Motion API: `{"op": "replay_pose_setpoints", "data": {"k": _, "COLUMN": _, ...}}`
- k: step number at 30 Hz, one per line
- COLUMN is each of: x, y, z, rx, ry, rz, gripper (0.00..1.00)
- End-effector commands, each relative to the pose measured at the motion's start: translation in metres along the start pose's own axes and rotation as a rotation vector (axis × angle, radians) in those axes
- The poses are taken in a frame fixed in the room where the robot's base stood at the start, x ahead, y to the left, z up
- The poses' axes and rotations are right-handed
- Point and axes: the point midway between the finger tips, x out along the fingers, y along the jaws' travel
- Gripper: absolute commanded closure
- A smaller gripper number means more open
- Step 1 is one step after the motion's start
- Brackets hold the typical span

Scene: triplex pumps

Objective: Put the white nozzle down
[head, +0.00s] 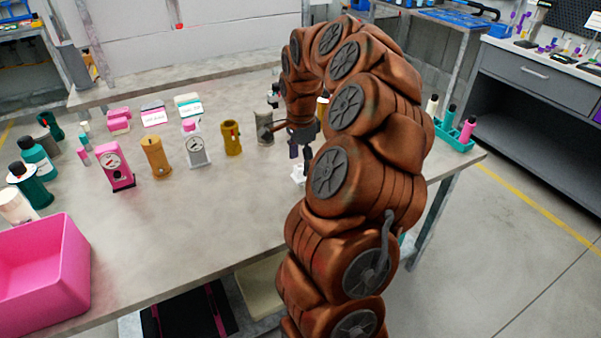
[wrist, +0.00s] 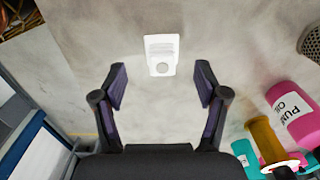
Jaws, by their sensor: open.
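The white nozzle (wrist: 162,55) lies on the grey tabletop, just beyond my fingertips in the wrist view. A small part of it shows in the head view (head: 297,174), below my gripper (head: 300,153). My gripper also shows in the wrist view (wrist: 160,77), with its two dark fingers spread wide and nothing between them. The nozzle sits roughly centred between the fingers and apart from both. In the head view my arm hides part of the table to the right of the nozzle.
Pink (head: 115,166), ochre (head: 155,157) and white (head: 195,146) pumps stand left of my gripper. A pink bin (head: 40,270) is at the left front. A teal rack (head: 455,140) holds bottles on the right. The table's front middle is clear.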

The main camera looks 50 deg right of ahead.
Motion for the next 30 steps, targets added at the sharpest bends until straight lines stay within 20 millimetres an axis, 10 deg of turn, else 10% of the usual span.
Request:
{"op": "replay_pose_setpoints", "data": {"k": 20, "x": 0.050, "y": -0.002, "z": 0.001, "rx": -0.003, "ry": -0.001, "rz": -0.001, "gripper": 0.27}}
{"op": "replay_pose_setpoints", "data": {"k": 30, "x": 0.050, "y": -0.002, "z": 0.001, "rx": -0.003, "ry": -0.001, "rz": -0.001, "gripper": 0.60}}
